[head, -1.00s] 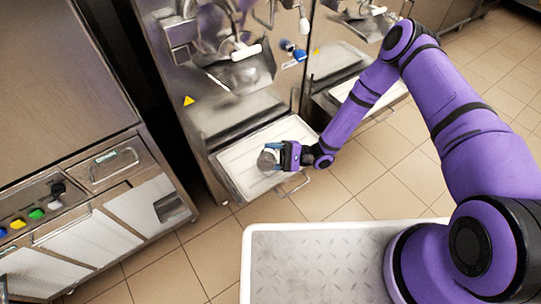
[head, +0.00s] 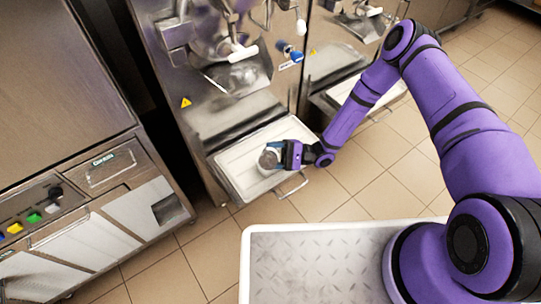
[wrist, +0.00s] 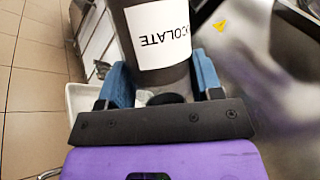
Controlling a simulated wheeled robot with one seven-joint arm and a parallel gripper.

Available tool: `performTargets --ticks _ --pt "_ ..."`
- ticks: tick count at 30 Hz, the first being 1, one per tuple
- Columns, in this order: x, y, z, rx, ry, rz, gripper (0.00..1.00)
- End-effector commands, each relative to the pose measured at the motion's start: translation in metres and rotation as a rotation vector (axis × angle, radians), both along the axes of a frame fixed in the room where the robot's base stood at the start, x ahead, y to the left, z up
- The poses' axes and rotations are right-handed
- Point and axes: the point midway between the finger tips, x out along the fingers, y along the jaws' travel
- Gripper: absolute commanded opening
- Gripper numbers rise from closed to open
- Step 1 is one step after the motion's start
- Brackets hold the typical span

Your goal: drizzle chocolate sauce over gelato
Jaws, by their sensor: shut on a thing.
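My gripper (head: 276,156) is shut on a dark bottle (wrist: 166,82) with a white label that reads part of "CHOCOLATE", upside down in the wrist view. The bottle stands between the two blue fingers (wrist: 165,86). In the head view the gripper is over the white tray (head: 236,172) at the front of the freezer, and the held bottle shows only as a small grey and white round shape. I cannot make out the gelato; it may be hidden under the bottle and gripper.
A steel batch freezer (head: 215,100) with spout and levers rises behind the tray. A second freezer with its own tray (head: 345,92) stands to the right. A steel cabinet with colored buttons (head: 33,218) is at left. Tiled floor (head: 200,250) is clear in front.

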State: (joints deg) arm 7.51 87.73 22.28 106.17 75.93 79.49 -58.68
Motion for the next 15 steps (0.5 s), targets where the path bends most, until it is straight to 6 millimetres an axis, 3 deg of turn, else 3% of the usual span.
performTargets --ticks 15 --pt "0.009 -0.013 0.0 0.0 0.0 0.0 0.35"
